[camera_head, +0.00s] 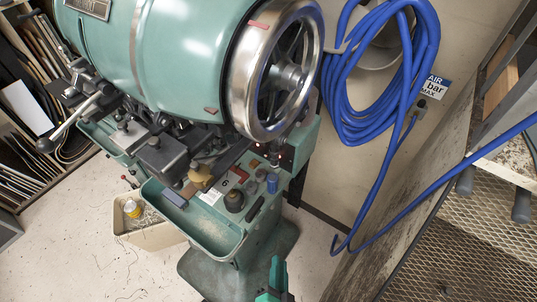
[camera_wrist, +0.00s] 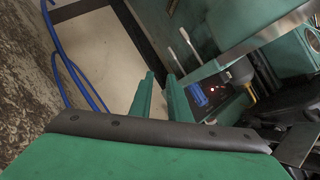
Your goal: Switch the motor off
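The sole stitcher (camera_head: 165,50) is a large green machine with a steel handwheel (camera_head: 252,90). Below the wheel, a dark control box with a small red light (camera_head: 276,165) sits at the machine's right side. In the wrist view the lit red light (camera_wrist: 212,121) shows right of my fingers, beside a blue object (camera_wrist: 198,95). Which part is the motor switch, and its position, I cannot tell. My green gripper (camera_head: 277,262) is low, in front of the machine and apart from it. In the wrist view its fingers (camera_wrist: 160,76) stand apart with nothing between them.
A green tray (camera_head: 212,236) with small bottles and tools juts from the machine. A blue hose coil (camera_head: 350,95) hangs on the wall at right, its line trailing downward. A bin (camera_head: 150,235) stands at left. A mesh-topped bench (camera_head: 480,250) stands at right.

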